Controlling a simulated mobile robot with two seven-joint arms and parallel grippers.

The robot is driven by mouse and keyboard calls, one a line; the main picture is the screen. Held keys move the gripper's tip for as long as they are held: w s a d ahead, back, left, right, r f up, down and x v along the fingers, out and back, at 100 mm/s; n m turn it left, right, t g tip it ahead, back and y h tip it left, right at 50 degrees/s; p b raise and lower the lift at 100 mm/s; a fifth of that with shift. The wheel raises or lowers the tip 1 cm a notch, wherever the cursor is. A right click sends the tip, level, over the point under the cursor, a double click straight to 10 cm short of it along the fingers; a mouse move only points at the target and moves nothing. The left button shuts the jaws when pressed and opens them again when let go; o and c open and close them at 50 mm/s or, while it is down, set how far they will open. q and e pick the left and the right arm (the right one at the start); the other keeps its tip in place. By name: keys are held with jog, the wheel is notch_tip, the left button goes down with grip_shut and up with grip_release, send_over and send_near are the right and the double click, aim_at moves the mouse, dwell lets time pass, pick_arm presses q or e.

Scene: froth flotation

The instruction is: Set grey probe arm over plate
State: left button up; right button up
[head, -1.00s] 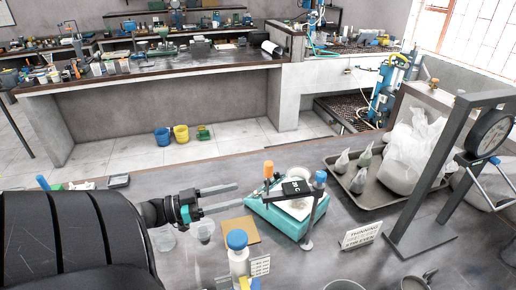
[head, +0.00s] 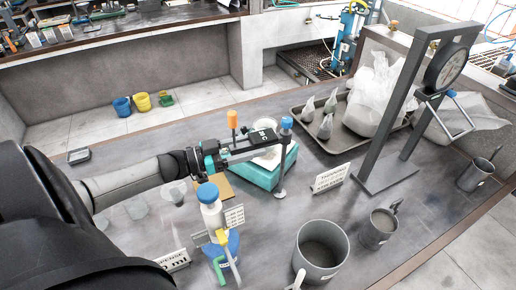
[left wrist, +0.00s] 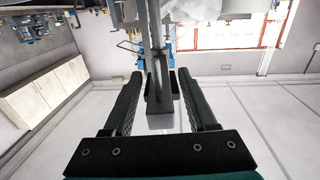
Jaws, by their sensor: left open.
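A teal instrument base (head: 263,175) stands on the bench with a pale round plate (head: 270,158) on top. A black block (head: 263,136) sits above the plate beside an orange-topped post (head: 233,120) and a blue-topped post (head: 286,124). My left gripper (head: 252,146) reaches in from the left, its fingers at the block over the base; they overlap the grey probe arm, so contact is unclear. In the left wrist view the left gripper (left wrist: 160,78) is open, with a grey bar and dark block (left wrist: 159,92) between or beyond its fingers. My right gripper is not in view.
A blue-capped bottle (head: 210,212) and clear cups (head: 175,192) stand near my left forearm. A white sign (head: 330,178), grey gauge stand (head: 388,182) and tray of bags (head: 345,135) are to the right. Grey pots (head: 321,250) stand in front.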

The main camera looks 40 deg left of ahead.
pick_arm(q)
jog(key=shift+x, duration=1.05)
grip_shut()
dwell(0.7)
